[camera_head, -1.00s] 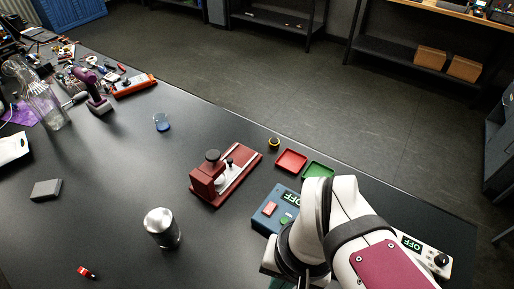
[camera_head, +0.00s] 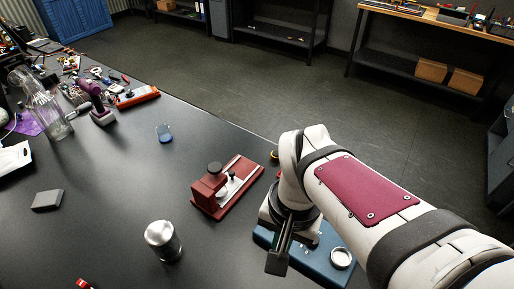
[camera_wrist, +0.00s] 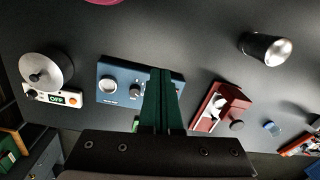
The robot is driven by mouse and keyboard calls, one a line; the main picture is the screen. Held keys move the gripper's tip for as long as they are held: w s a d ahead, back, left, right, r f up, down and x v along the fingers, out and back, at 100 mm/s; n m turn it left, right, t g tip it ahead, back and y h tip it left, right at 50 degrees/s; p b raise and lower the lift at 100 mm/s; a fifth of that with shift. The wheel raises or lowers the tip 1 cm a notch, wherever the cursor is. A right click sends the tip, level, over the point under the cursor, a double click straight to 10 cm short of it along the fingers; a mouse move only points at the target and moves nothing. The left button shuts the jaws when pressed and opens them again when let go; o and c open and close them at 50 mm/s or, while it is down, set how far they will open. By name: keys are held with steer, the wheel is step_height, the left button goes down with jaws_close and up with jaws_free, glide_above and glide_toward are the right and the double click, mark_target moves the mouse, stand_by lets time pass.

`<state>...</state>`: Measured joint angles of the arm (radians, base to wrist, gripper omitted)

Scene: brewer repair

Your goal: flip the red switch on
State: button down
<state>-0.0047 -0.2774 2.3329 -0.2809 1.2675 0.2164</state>
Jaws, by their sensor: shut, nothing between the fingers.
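The blue control box (camera_head: 325,262) lies partly under my arm in the head view, with a pale round ring on its right part. The red square switch and OFF display seen on this box earlier are hidden now, behind my arm or fingers. My gripper (camera_head: 276,264) is shut and empty, its dark fingers over the box's left end in the head view. In the wrist view the green fingers (camera_wrist: 160,74) cover the box's right part; contact cannot be told.
A white unit (camera_wrist: 40,97) has an OFF display, a small orange-red spot and a round metal part. A red fixture (camera_head: 211,192) stands left of my gripper, with a metal cylinder (camera_head: 163,240) nearer. A grey block (camera_head: 47,200) lies far left.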

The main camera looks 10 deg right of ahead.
steer(key=w+d+f+m+h, duration=0.1)
steer(key=w+f, duration=0.1)
steer(key=w, duration=0.6)
steer(key=w+d+f+m, duration=0.1)
steer(key=w, duration=0.7)
steer(key=shift+d+f+t+h, duration=0.2)
steer(key=shift+f+t+h, duration=0.15)
steer(key=shift+t+h, duration=0.05)
steer(key=f, duration=0.9)
steer(key=w+d+f, duration=0.1)
steer(key=f, duration=0.4)
steer(key=shift+w+d, duration=0.1)
